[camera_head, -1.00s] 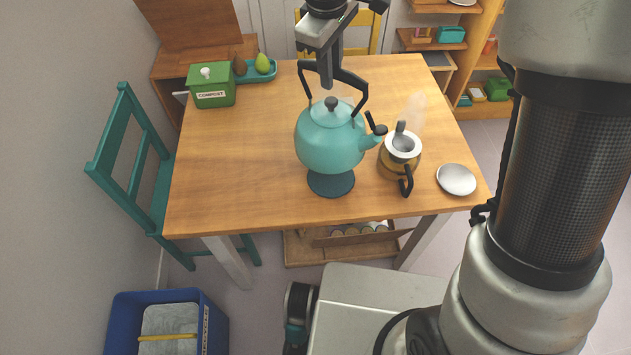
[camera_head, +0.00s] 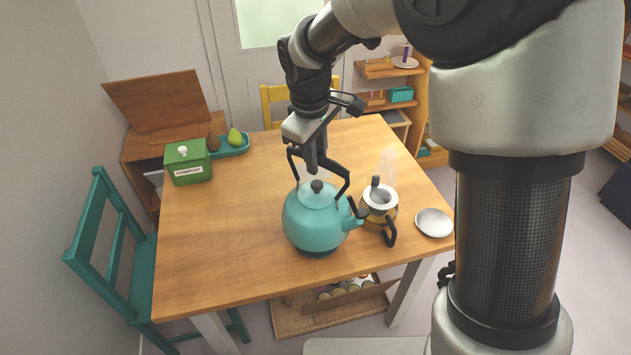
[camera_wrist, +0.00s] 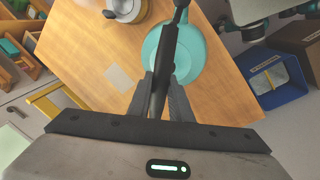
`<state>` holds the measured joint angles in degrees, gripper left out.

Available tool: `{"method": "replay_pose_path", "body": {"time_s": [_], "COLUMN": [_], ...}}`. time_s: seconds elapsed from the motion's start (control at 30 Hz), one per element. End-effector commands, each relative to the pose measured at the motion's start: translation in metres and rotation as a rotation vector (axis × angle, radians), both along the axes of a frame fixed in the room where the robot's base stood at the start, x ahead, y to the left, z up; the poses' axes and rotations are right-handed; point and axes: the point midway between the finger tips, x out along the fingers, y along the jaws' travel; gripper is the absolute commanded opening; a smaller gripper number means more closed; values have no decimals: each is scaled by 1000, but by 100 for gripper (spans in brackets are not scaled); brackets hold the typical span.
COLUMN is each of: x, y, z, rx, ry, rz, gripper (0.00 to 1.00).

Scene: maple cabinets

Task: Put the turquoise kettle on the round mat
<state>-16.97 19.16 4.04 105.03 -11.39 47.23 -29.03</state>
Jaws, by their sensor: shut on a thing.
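The turquoise kettle (camera_head: 312,220) is upright near the front middle of the wooden table, its spout to the right. My gripper (camera_head: 315,162) is above it, shut on its tall black handle. The wrist view shows the kettle's round body (camera_wrist: 196,55) beyond the fingers (camera_wrist: 166,98), with the handle between them. The round mat (camera_head: 318,254) is dark and lies directly under the kettle; only its front edge shows. The kettle's base is on the mat or very close above it; I cannot tell which.
A steaming brass-coloured pot (camera_head: 379,204) stands close to the spout, with a white plate (camera_head: 434,222) to its right. A green compost box (camera_head: 188,162) and a teal tray (camera_head: 234,147) with pears are at the back left. The table's left side is clear.

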Motion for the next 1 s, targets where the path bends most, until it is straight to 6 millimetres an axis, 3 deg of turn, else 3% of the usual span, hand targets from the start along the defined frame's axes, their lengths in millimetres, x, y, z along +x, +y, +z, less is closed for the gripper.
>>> {"method": "replay_pose_path", "body": {"time_s": [0.3,0.77,0.8,0.9,1.0], "x": [0,1,0,0,0], "y": [0,0,0,0,0], "z": [-43,-51,-53,-52,-52], "rx": [-1,0,-1,-1,-1], "ry": [1,-3,1,1,1], "rz": [2,1,1,1,1], "gripper": [0,0,20,37,37]}}
